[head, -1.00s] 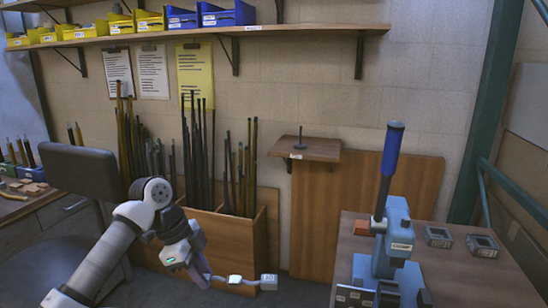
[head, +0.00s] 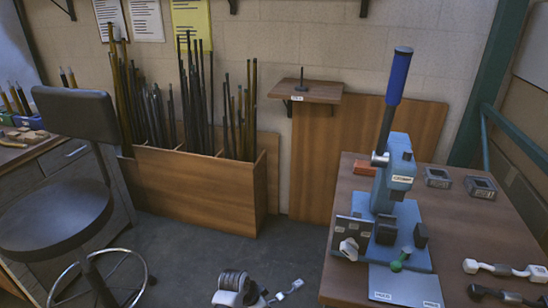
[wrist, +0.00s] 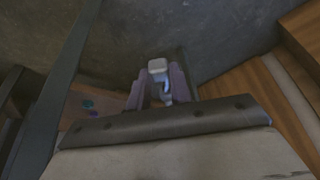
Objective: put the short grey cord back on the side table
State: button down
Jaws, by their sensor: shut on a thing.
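My gripper (wrist: 158,88) has its two purple fingers shut on the short grey cord (wrist: 158,67). The cord's pale block end sticks out beyond the fingers in the wrist view; much of the rest is hidden between them. In the head view part of the cord (head: 289,289) shows low at the bottom, above the floor, next to my arm; the fingers are hard to make out there. A brown table (head: 455,240) stands at the right, apart from the cord. A white cord (head: 505,269) and a black cord (head: 508,296) lie on its near right part.
A blue press (head: 398,190) with a tall lever stands on the brown table, with two grey boxes (head: 480,187) behind it. A stool (head: 60,215) is at the left. A wooden rod bin (head: 205,185) and small wall shelf (head: 305,91) are at the back.

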aim_at(283, 296)
jog(key=d+f, duration=0.2)
jog(key=d, duration=0.2)
notch_tip(283, 296, up, 8)
jog(key=p, duration=0.7)
notch_tip(283, 296, down, 9)
jog(key=b, duration=0.7)
jog(key=shift+s+a+r+n, duration=0.2)
jog(key=shift+n, duration=0.1)
jog(key=shift+a, duration=0.1)
